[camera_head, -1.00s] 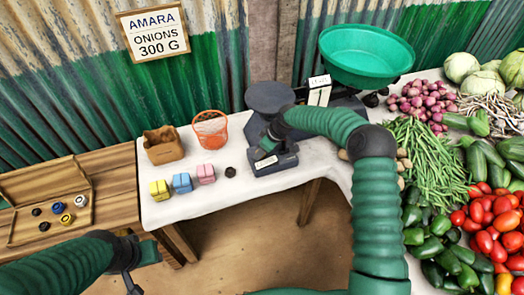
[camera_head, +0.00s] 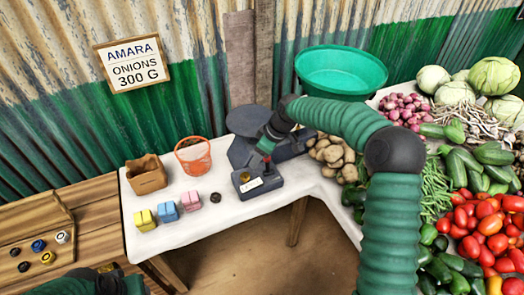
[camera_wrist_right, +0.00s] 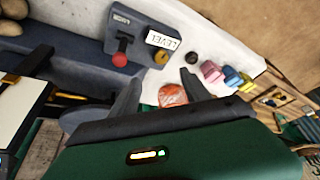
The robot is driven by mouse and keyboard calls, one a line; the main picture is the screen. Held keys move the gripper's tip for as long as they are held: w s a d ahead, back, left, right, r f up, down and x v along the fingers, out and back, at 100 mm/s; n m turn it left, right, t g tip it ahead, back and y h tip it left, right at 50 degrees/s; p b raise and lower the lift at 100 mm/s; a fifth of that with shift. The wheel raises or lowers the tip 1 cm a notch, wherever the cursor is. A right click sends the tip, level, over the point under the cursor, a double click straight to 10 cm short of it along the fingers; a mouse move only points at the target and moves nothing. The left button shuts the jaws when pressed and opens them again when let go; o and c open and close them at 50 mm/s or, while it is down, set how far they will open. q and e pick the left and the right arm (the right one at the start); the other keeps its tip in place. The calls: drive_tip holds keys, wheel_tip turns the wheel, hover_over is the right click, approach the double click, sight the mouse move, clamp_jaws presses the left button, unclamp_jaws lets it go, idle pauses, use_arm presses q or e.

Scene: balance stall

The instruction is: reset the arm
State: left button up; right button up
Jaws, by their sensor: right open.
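My right gripper (camera_head: 264,150) reaches over the balance's dark control box (camera_head: 258,182), its jaws partly hidden by its own wrist. In the right wrist view the gripper (camera_wrist_right: 160,88) is open with nothing between its fingers. The balance has a dark plate (camera_head: 248,118) and a green pan (camera_head: 342,72). My left arm (camera_head: 112,283) barely shows at the bottom left edge; its jaws are not visible.
On the white table stand a brown bag (camera_head: 147,175), an orange basket (camera_head: 193,157), yellow (camera_head: 145,219), blue (camera_head: 168,211) and pink (camera_head: 191,201) blocks and a dark weight (camera_head: 215,197). A wooden tray (camera_head: 62,225) lies left. Potatoes (camera_head: 335,155) and vegetables crowd the right.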

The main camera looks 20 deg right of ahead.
drive_tip(key=v, duration=0.2)
drive_tip(key=shift+s+d+r, duration=0.1)
drive_tip(key=shift+r, duration=0.25)
drive_tip(key=s+a+f+m+h, duration=0.1)
drive_tip(key=s+m, duration=0.3)
drive_tip(key=s, duration=0.9)
drive_tip(key=s+a+f+m+h, duration=0.2)
drive_tip(key=s+a+f+m, duration=0.1)
drive_tip(key=s, duration=1.1)
drive_tip(key=shift+s+a+m+g+p, duration=0.15)
drive_tip(key=shift+a+m+g+p, duration=0.3)
drive_tip(key=shift+a+m, duration=0.15)
drive_tip(key=shift+d+f, duration=0.1)
drive_tip(key=shift+d, duration=0.15)
drive_tip(key=shift+a, duration=0.1)
